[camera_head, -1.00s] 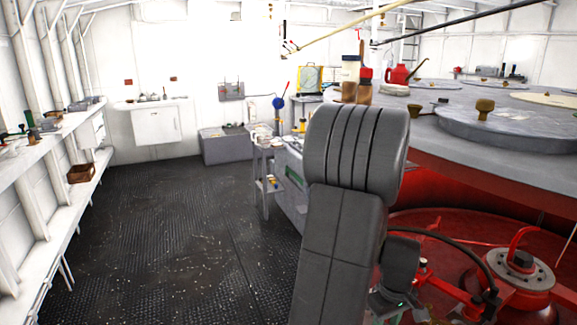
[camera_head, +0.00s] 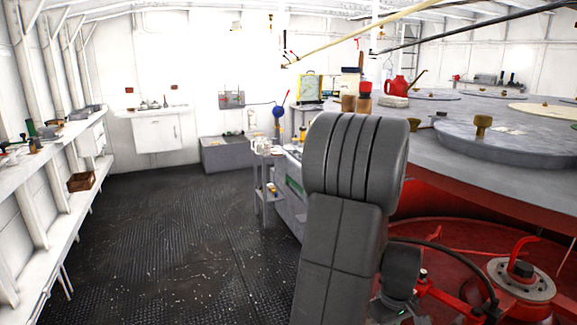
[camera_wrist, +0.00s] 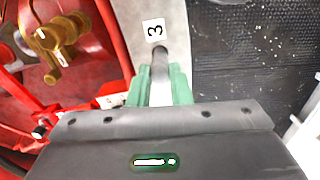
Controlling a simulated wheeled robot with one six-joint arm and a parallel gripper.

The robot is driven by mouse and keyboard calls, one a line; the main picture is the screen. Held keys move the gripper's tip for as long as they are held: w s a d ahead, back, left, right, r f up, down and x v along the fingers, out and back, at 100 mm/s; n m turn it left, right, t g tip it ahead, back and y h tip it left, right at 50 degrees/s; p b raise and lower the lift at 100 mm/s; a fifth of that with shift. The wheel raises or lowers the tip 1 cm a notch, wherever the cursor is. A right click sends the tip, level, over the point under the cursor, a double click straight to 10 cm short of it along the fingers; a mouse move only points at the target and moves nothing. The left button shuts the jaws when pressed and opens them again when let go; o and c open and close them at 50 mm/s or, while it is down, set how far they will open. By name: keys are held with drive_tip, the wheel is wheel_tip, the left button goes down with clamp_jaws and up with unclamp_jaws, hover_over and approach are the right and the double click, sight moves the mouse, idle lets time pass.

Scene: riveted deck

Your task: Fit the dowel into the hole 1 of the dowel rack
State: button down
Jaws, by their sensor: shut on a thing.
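In the wrist view, my gripper (camera_wrist: 159,80) has its green fingers shut on a grey dowel (camera_wrist: 160,58). The dowel sticks out beyond the fingertips, with its far end close to a white label reading 3 (camera_wrist: 154,31). The label is on a pale grey strip (camera_wrist: 128,18), which may be part of the dowel rack. I cannot tell whether the dowel touches the strip. Hole 1 cannot be made out in either view. In the head view, my own arm hides the fingers and the dowel.
Red machinery with a brass fitting (camera_wrist: 57,42) lies left of the strip, and dark textured floor (camera_wrist: 250,50) lies right. In the head view, a large grey tank top (camera_head: 470,110) stands right and a small workbench (camera_head: 268,160) stands behind my arm.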

drive_tip(key=shift+r+p, duration=1.3)
drive_tip(key=shift+r, duration=0.65)
